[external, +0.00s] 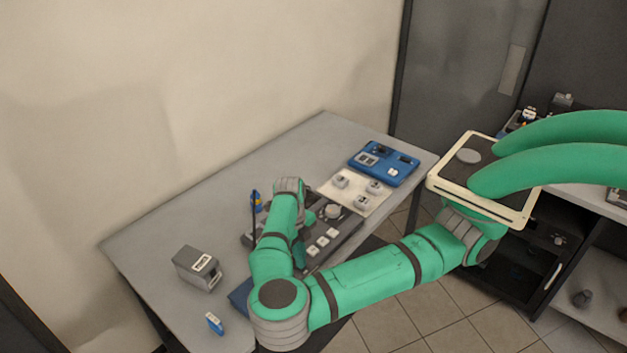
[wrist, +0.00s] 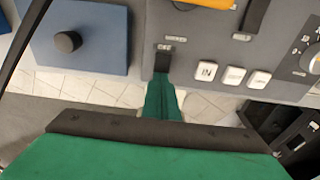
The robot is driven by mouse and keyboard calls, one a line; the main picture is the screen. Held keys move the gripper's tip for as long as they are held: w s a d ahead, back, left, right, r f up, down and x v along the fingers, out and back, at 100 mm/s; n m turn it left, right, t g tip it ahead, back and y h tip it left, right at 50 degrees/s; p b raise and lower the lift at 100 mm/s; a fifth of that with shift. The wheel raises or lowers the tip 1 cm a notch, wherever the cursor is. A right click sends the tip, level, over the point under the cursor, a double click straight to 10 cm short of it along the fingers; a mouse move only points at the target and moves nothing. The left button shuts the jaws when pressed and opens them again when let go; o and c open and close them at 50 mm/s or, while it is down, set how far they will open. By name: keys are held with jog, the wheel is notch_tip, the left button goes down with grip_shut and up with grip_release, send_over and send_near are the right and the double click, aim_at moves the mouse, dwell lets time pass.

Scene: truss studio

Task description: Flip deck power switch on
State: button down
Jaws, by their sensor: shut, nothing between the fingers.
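The deck is a dark grey panel (wrist: 215,45) with white square buttons; it also shows in the external view (external: 345,232), partly behind my arm. Its small black switch (wrist: 162,60) sits near the panel's near edge, under a small label that seems to read "OFF". My gripper (wrist: 164,84) is shut and empty, a single green wedge with its tip at the switch's near end. I cannot tell whether it touches the switch. In the external view my arm largely hides the gripper and the switch.
A blue box (wrist: 95,52) with a black knob stands left of the deck. A yellow part (wrist: 205,3) and a round dial (wrist: 312,58) sit on the deck. A grey box (external: 198,268), a small blue item (external: 214,323) and a blue panel (external: 384,163) are on the table.

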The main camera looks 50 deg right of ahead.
jog(key=shift+s+f, duration=0.15)
jog(key=shift+f, duration=0.1)
jog(key=shift+w+r, duration=0.25)
jog(key=shift+w, duration=0.6)
jog(key=shift+r, duration=0.1)
notch_tip(320, 180, up, 14)
jog(key=w, duration=0.1)
jog(key=shift+w, duration=0.35)
